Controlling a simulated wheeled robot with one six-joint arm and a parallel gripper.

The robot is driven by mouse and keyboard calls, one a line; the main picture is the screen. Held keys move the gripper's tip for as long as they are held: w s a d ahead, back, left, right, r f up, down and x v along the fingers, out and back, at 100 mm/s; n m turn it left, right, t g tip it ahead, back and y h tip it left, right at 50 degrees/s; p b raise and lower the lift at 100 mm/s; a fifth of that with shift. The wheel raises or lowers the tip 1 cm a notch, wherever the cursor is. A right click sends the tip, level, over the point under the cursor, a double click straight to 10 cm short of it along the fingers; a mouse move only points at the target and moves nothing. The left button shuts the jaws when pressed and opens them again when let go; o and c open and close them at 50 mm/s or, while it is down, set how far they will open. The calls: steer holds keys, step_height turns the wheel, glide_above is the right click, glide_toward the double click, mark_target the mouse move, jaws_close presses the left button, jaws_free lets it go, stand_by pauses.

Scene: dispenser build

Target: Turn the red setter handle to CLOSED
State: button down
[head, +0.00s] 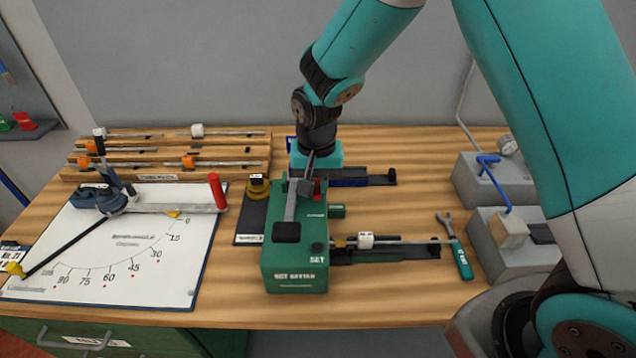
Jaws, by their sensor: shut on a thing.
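The setter is a green box (295,279) with white lettering, standing near the front middle of the bench. A grey lever bar with a black pad (286,232) lies along its top. The small label behind SET is too small to read, so I cannot tell which position the handle is in.
A white angle board (130,256) with a bending arm and another red handle (217,191) lies to the left. A rod with a white block (366,240) extends right from the setter. A green-handled wrench (462,260) and grey blocks (493,180) are further right. Rod racks (170,177) stand back left.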

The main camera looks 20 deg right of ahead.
steer(key=shift+w+r, duration=0.1)
steer(key=shift+w, duration=0.05)
steer(key=c, duration=1.1)
jaws_free()
steer(key=shift+d, duration=0.1)
steer(key=shift+s+a, duration=0.2)
